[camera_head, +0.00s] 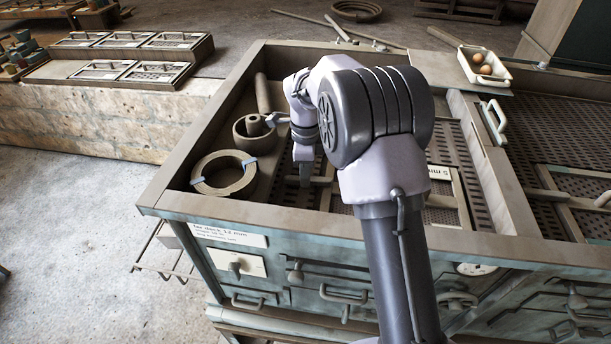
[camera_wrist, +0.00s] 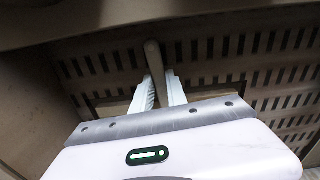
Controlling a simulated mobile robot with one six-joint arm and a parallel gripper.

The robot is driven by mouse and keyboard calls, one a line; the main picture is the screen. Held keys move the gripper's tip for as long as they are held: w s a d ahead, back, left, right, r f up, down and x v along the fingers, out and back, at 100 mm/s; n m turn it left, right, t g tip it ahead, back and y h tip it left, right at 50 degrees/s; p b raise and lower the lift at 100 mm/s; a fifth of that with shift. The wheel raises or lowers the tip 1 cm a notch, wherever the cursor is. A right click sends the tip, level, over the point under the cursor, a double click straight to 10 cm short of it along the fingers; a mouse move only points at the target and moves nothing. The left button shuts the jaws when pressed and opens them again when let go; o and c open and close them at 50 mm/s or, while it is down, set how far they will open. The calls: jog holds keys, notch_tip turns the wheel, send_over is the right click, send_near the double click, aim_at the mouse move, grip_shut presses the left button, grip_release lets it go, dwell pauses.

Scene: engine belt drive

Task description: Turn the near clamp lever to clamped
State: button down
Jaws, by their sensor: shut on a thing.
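A tan, round-ended lever (camera_wrist: 153,62) stands between the two pale fingers of my gripper (camera_wrist: 160,90) in the wrist view. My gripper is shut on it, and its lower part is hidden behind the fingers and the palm. I take it to be the near clamp lever, but the views do not show which end is near. In the head view my arm reaches over the front edge into the bench tray, and my gripper (camera_head: 305,172) points down there. The lever cannot be made out clearly in the head view.
A slotted dark plate (camera_wrist: 230,48) lies behind the lever. Left in the tray are a large ring (camera_head: 225,187) with blue marks, a smaller ring (camera_head: 262,145) and a rod (camera_head: 263,92). A white tray with eggs (camera_head: 484,66) sits at the back right. Tray walls surround the work area.

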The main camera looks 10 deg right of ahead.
jog(key=shift+r+m, duration=0.1)
jog(key=shift+m, duration=0.5)
jog(key=c, duration=1.3)
grip_release()
notch_tip(320, 180, up, 17)
jog(key=p, duration=0.5)
jog(key=shift+r, duration=0.15)
